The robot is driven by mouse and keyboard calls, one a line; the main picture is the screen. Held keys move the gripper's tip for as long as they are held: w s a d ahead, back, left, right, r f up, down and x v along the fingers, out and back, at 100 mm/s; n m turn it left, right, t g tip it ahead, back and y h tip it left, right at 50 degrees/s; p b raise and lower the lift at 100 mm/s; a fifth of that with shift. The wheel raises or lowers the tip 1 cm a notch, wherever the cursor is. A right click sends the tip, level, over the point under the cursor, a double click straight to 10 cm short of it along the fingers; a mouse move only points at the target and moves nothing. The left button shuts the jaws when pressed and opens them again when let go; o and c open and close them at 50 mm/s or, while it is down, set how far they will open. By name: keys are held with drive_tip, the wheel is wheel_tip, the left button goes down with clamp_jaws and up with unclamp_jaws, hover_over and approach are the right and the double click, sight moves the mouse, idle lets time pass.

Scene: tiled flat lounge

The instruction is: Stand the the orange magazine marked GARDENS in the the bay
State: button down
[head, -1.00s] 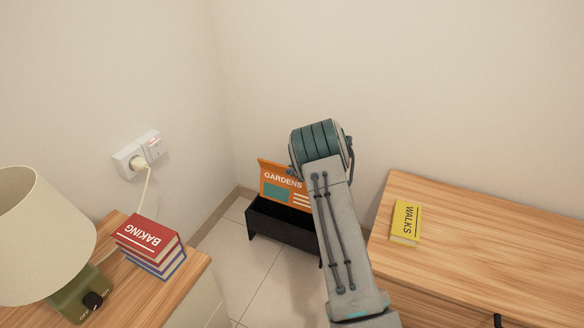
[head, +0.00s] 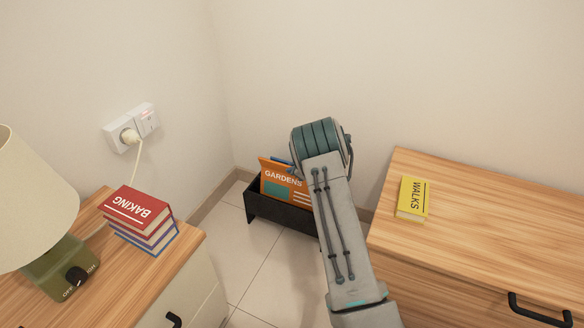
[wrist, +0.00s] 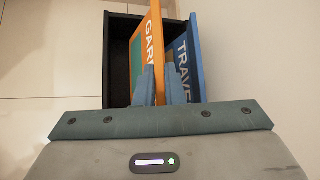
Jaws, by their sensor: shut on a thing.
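The orange magazine marked GARDENS (head: 283,182) stands nearly upright inside the black rack (head: 254,211) on the floor, its lower part hidden by the rack's front wall. In the wrist view the magazine (wrist: 153,50) is between the fingers of my gripper (wrist: 161,87), which is shut on it. A blue magazine marked TRAVEL (wrist: 190,60) stands beside it on the right in the rack (wrist: 119,68). The space left of the orange magazine in the rack is empty. In the head view my arm hides the fingers and the rack's right part.
A wooden cabinet (head: 470,225) with a yellow WALKS book (head: 412,198) is at the right. At the left, another cabinet (head: 150,275) bears a red BAKING book (head: 138,207) on other books and a lamp (head: 30,205). A plug sits in the wall socket (head: 131,128).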

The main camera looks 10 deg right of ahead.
sight(286, 180)
drive_tip(key=shift+f+b, duration=0.55)
drive_tip(key=shift+f, duration=2.1)
drive_tip(key=c, duration=1.5)
unclamp_jaws()
drive_tip(key=shift+o, duration=0.2)
drive_tip(key=shift+s, duration=0.1)
drive_tip(key=p+v, duration=0.5)
drive_tip(key=v, duration=0.8)
drive_tip(key=shift+s+r, duration=0.2)
